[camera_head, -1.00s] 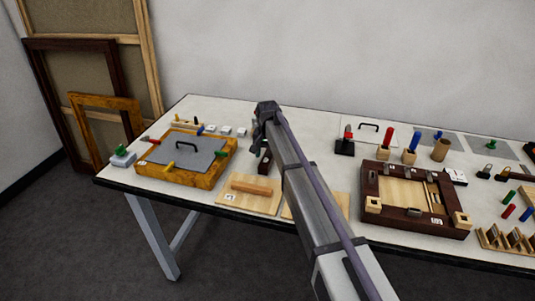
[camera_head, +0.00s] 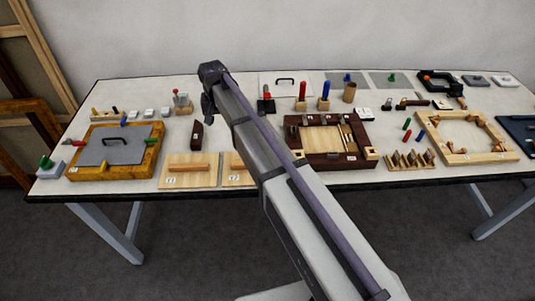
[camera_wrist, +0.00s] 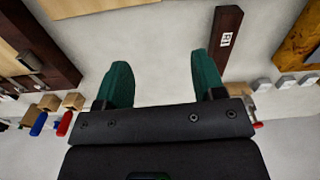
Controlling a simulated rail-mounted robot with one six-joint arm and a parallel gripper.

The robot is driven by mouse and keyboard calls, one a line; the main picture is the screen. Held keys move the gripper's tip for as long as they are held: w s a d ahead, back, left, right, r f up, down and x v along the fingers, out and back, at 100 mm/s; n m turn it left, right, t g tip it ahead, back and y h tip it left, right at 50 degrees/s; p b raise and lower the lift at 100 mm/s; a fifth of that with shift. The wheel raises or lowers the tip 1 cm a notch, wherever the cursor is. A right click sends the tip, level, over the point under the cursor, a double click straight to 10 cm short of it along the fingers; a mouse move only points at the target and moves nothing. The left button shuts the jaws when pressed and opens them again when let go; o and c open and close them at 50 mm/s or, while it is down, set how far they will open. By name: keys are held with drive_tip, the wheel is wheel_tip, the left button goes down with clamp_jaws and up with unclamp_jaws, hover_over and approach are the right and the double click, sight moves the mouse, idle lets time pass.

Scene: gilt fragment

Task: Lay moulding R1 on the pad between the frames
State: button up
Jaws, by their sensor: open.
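Moulding R1 is a short dark-brown bar with a white label (camera_wrist: 226,40). In the head view the dark bar (camera_head: 196,135) lies on the table between the gold frame (camera_head: 82,171) and the dark-brown frame (camera_head: 329,162). My gripper (camera_wrist: 160,70) is open and empty, with green fingers apart above bare table. In the wrist view R1 is beyond the right fingertip, outside the gap between the fingers. In the head view my gripper (camera_head: 208,108) is partly hidden by my arm. I cannot make out a distinct pad under or beside R1.
Two pale boards with wooden bars, one (camera_head: 172,181) left of the other (camera_head: 232,181), lie at the front edge. Red and blue handles (camera_head: 324,92) stand behind the dark frame.

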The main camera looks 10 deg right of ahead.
drive_tip(key=s+d, duration=0.7)
drive_tip(key=s, duration=0.5)
drive_tip(key=s+d+n, duration=0.1)
drive_tip(key=s+d, duration=0.6)
drive_tip(key=s, duration=0.6)
drive_tip(key=shift+s+d+n, duration=0.15)
drive_tip(key=shift+s+n, duration=0.15)
